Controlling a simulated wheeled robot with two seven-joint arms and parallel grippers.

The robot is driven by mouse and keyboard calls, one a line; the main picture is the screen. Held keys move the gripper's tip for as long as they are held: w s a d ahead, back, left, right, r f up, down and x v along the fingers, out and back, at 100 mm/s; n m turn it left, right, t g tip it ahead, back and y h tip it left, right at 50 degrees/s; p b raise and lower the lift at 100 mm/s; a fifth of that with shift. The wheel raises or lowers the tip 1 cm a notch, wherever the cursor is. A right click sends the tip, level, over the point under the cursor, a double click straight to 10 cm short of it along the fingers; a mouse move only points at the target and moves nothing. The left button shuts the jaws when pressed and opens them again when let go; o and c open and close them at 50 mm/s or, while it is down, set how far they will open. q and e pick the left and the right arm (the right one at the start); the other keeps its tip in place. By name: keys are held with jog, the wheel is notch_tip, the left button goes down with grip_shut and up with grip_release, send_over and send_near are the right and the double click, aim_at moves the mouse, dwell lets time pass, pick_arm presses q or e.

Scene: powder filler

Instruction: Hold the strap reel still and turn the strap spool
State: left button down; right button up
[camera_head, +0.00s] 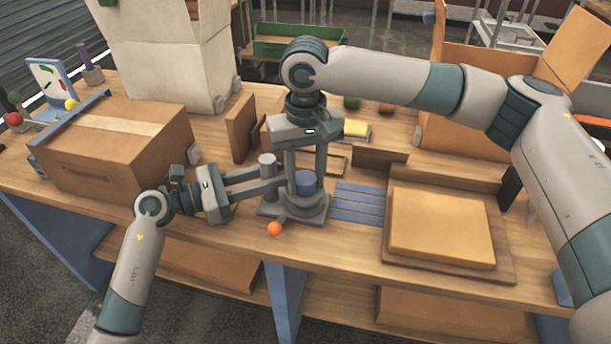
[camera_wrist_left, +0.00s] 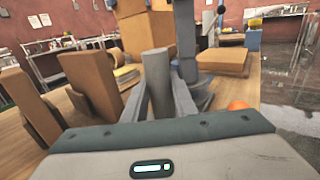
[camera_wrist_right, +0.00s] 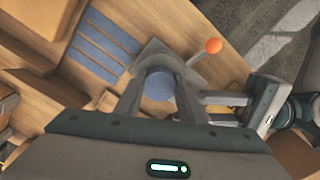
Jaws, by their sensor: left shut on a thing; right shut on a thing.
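The strap reel has a dark grey base (camera_head: 268,209) on the table, with a blue round spool (camera_head: 306,182) on top. An orange ball knob (camera_head: 274,228) sticks out at its front; it also shows in the right wrist view (camera_wrist_right: 213,45). A grey upright post (camera_head: 268,166) stands left of the spool. My left gripper (camera_head: 270,180) comes in level from the left, shut on this post, which rises between its fingers in the left wrist view (camera_wrist_left: 157,82). My right gripper (camera_head: 305,172) points straight down, shut on the blue spool (camera_wrist_right: 159,85); its fingers partly hide it.
A large taped carton (camera_head: 120,150) stands at the left. Blue slats (camera_head: 358,203) lie right of the reel, beside a flat tan box (camera_head: 440,225) on a board. Upright brown panels (camera_head: 240,127) and a yellow block (camera_head: 355,128) sit behind. The table's front edge is close.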

aim_at(306, 178)
jog(key=o, duration=1)
jog(key=shift+o, duration=0.2)
notch_tip(306, 178, up, 12)
